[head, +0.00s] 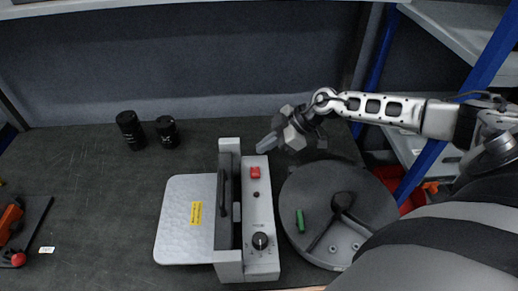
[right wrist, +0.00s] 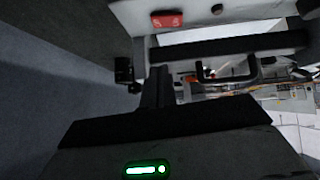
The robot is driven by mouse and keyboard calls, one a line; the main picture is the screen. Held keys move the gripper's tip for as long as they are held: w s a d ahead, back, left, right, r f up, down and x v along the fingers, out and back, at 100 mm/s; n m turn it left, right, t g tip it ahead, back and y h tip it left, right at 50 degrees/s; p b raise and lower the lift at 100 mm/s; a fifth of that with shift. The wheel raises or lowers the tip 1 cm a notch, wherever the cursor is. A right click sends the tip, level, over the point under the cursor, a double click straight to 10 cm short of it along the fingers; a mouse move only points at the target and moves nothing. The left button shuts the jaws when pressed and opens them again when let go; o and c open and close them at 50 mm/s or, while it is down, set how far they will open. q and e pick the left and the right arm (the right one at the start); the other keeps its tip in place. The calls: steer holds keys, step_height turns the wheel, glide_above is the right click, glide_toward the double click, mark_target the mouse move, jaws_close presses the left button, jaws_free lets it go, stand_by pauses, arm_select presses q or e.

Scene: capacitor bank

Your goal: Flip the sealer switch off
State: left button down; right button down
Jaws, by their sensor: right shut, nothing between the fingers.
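The sealer (head: 229,259) stands on the dark table, with a flat metal plate (head: 180,240) on its left and a black knob (head: 260,241) near its front end. Its red switch (head: 255,172) sits on the top panel near the far end. The switch also shows at the top of the right wrist view (right wrist: 167,19); I cannot tell its position. My right gripper (head: 266,147) is shut and empty, just beyond the switch and apart from it. In the right wrist view its fingers (right wrist: 158,88) point toward the sealer. My left gripper is out of view.
A round dark tray (head: 376,212) with a green-handled tool (head: 300,220) lies right of the sealer. Two black cylinders (head: 131,130) (head: 167,132) stand at the back left. An orange tool (head: 10,222) lies at the left edge. The table between is clear.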

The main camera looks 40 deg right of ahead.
steer(key=b+v, duration=0.1)
steer(key=v, duration=0.6)
steer(key=shift+w+d, duration=0.2)
steer(key=shift+d, duration=0.35)
